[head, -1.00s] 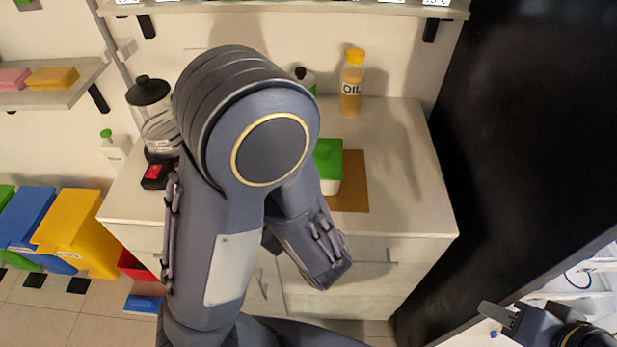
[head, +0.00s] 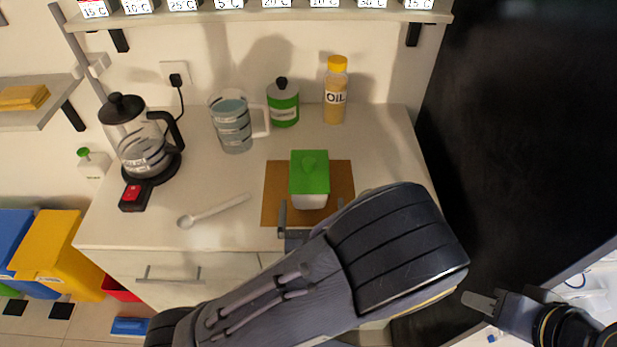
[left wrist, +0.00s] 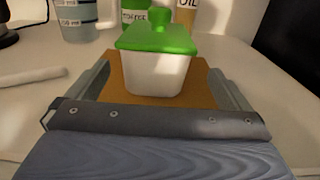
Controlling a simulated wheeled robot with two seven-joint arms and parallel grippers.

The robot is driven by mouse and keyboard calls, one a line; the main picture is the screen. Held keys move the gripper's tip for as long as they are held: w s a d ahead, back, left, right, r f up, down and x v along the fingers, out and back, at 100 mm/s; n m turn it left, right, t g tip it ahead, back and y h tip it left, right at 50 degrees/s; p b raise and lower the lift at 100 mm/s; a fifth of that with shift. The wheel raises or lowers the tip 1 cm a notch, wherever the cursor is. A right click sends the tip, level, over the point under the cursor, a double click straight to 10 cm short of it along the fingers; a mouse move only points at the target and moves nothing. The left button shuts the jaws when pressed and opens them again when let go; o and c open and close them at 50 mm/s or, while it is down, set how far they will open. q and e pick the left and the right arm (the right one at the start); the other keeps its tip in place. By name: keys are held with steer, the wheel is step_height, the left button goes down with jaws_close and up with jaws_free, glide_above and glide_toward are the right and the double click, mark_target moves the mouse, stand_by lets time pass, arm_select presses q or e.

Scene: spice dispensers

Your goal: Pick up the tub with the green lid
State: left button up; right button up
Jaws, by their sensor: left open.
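The tub with the green lid (head: 309,178) is white and stands upright on a brown mat (head: 276,190) on the counter. In the left wrist view the tub (left wrist: 155,72) sits ahead of the palm, between the two spread fingers. My left gripper (head: 311,215) is open at the near side of the tub, pointing at it; my forearm hides part of it. I cannot tell that either finger touches the tub. My right gripper (head: 481,302) is low at the right, away from the counter; its jaw state is unclear.
On the counter are an oil bottle (head: 336,92), a green canister (head: 283,103), a measuring jug (head: 232,124), a kettle (head: 141,145) and a white spoon (head: 212,212). A dark panel (head: 520,130) rises at the right. A shelf (head: 260,14) runs above.

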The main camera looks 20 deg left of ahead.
mark_target(309, 182)
arm_select(q)
steer(key=shift+w+a+r, duration=0.1)
steer(key=shift+w, duration=0.55)
steer(key=x, duration=0.1)
steer(key=p+x, duration=0.1)
steer(key=x, duration=0.3)
steer(key=shift+w+a+p, duration=0.15)
steer(key=shift+a+p, duration=0.2)
steer(key=shift+a, duration=0.1)
steer(key=shift+w+a, duration=0.1)
steer(key=shift+w, duration=0.3)
steer(key=c, duration=1.9)
steer(key=shift+c, duration=0.6)
steer(key=shift+r, duration=0.1)
